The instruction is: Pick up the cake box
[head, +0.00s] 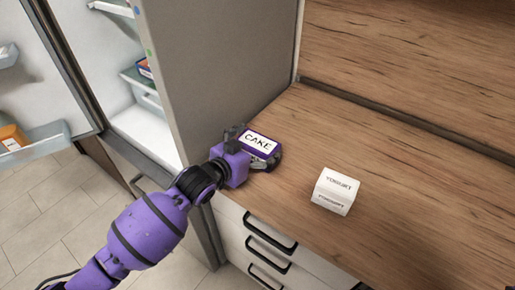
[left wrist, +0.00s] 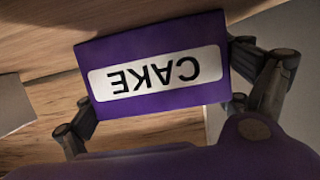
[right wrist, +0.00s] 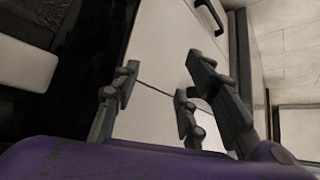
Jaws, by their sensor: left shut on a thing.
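The cake box (head: 259,143) is purple with a white label reading CAKE. In the head view it is at the counter's left end, beside the fridge side panel. My left gripper (head: 254,150) is shut on it, with fingers on both sides. In the left wrist view the cake box (left wrist: 155,104) fills the space between the fingers, its label upside down. I cannot tell whether its underside touches the counter. My right gripper (right wrist: 158,105) shows only in the right wrist view, its fingers apart with nothing between them.
A white yogurt box (head: 334,191) stands on the wooden counter (head: 400,190), right of the cake box. The fridge (head: 148,125) is open at the left, with items on its shelves. Drawers with black handles (head: 270,232) lie below the counter. The counter's right part is clear.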

